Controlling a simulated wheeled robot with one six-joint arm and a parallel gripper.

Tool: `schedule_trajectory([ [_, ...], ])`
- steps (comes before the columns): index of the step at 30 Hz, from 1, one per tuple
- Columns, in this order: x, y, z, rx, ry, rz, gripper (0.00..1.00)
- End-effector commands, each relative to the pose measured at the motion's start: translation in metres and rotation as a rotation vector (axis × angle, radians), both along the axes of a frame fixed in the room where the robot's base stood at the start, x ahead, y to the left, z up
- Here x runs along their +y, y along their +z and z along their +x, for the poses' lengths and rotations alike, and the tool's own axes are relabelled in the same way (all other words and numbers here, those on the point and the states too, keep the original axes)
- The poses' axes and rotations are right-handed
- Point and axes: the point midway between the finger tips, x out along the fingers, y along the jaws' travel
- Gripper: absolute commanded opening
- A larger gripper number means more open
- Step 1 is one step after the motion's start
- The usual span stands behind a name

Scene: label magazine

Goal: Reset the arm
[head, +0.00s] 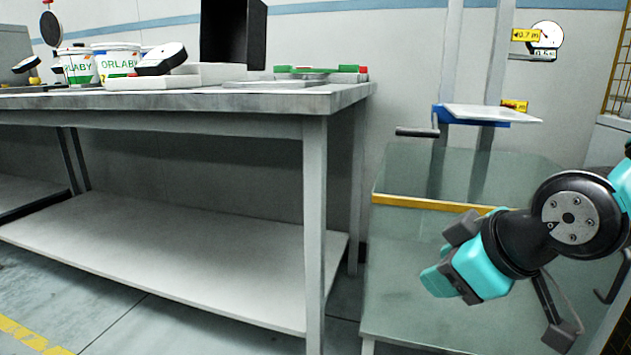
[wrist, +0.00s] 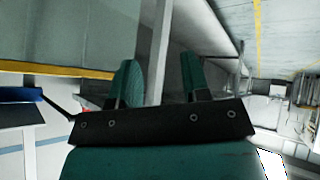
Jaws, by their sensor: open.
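My gripper (head: 442,268), teal and dark grey, hangs at the end of my arm at the lower right of the head view. It points down and left, in front of the glass-like panel and to the right of the workbench. In the wrist view my gripper (wrist: 160,76) shows two teal fingers standing apart with nothing held between them. A pale post shows in the background behind the gap. The upper arm links run out of the head view at the right edge.
A grey workbench (head: 190,98) with a lower shelf stands at left. A glassy panel (head: 420,250) with a yellow strip and a blue-edged tray (head: 490,114) stand behind my arm.

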Motion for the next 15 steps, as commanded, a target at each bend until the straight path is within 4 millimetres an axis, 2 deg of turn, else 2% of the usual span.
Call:
schedule_trajectory([
  [1,0.006,0.008,-0.021,0.121,-0.011,0.047,0.43],
  [4,0.017,0.01,-0.066,0.364,-0.031,0.108,0.43],
  [9,0.021,0.027,-0.138,0.711,-0.057,0.105,0.43],
  [15,0.021,0.089,-0.137,0.709,-0.058,0.105,0.43],
])
